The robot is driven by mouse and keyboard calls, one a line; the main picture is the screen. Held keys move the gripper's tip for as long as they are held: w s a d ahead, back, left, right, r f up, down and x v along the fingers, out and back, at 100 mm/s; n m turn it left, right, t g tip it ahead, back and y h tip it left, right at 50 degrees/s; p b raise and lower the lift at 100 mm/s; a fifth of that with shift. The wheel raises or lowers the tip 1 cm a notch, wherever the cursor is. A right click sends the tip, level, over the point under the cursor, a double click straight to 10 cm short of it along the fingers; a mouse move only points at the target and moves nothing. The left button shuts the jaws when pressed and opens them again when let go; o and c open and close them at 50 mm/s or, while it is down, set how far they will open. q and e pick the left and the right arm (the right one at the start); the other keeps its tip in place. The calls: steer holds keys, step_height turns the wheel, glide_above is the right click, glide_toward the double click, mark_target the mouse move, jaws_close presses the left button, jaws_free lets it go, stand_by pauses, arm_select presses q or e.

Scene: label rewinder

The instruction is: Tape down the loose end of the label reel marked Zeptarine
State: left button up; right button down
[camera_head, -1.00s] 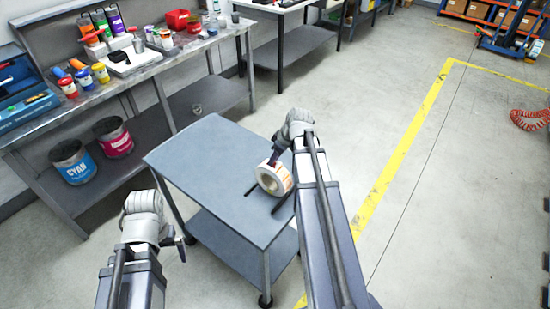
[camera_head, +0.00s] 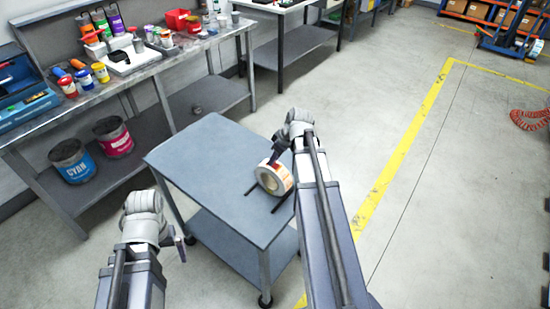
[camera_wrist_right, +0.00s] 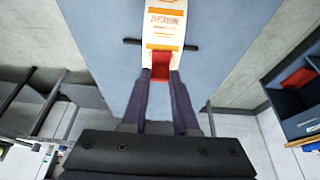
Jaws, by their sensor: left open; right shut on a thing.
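The label reel (camera_head: 283,174) stands on its rim on the grey cart top (camera_head: 205,165), its open core facing left. In the right wrist view its outer label (camera_wrist_right: 166,20) reads Zeptarine in orange on white. My right gripper (camera_wrist_right: 161,72) is shut on a small red strip (camera_wrist_right: 161,66), which looks like tape. The strip meets or overlaps the lower edge of the label; I cannot tell whether it sticks. In the head view my right gripper (camera_head: 276,158) is at the reel's upper far side, partly hidden. My left gripper (camera_head: 182,248) is open and empty, left of the cart.
Dark bars (camera_head: 283,202) lie on the cart beside the reel. The cart's left part is clear. A workbench (camera_head: 150,75) with bottles, a red bin (camera_head: 177,19) and a blue toolbox (camera_head: 22,95) stands at left. Ink buckets (camera_head: 72,160) sit on its lower shelf.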

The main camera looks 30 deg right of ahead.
steer(key=c, duration=0.6)
jaws_free()
steer(key=shift+r, duration=0.1)
steer(key=p+v, duration=0.7)
steer(key=shift+s+r, duration=0.15)
steer(key=shift+r, duration=0.05)
steer(key=s+a+f+g+h+b, duration=0.1)
steer(key=s+a, duration=0.3)
steer(key=a, duration=0.6)
steer(key=s+a+f+g+h+b, duration=0.1)
steer(key=s+a, duration=0.3)
steer(key=a, duration=0.7)
steer(key=s+a+f+g+h+b, duration=0.1)
steer(key=s+a, duration=0.4)
steer(key=a, duration=0.6)
step_height(320, 180, down, 2)
steer(key=shift+f+m+g, duration=0.1)
steer(key=shift+m+g, duration=0.3)
steer(key=shift+g, duration=0.3)
